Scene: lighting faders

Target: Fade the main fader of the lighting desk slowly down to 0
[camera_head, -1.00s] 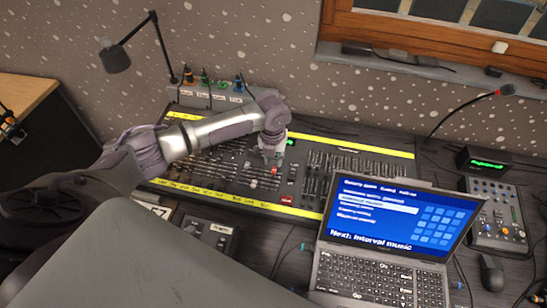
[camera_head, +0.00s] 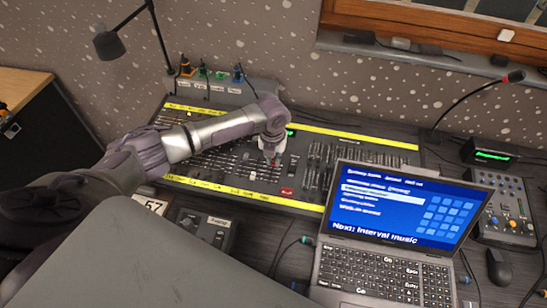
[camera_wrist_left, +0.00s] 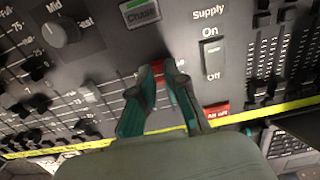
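The lighting desk (camera_head: 312,204) is a dark panel of faders with yellow strips along its edges. The red-capped main fader (camera_head: 273,163) stands in its middle part, and the red cap also shows in the left wrist view (camera_wrist_left: 157,68). My left gripper (camera_head: 270,155) reaches down over the desk from the left. In the left wrist view its two dark green fingertips (camera_wrist_left: 158,72) are close together, one on each side of the red cap, and seem to hold it. The lower part of the fader's slot is hidden by the fingers. My right gripper is not in view.
Right of the fader are the Supply switch (camera_wrist_left: 212,58) and a red "All off" button (camera_wrist_left: 217,111). An open laptop (camera_head: 400,215) stands in front of the desk's right part. A lamp (camera_head: 108,42) rises behind left; a small mixer (camera_head: 505,210) is at right.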

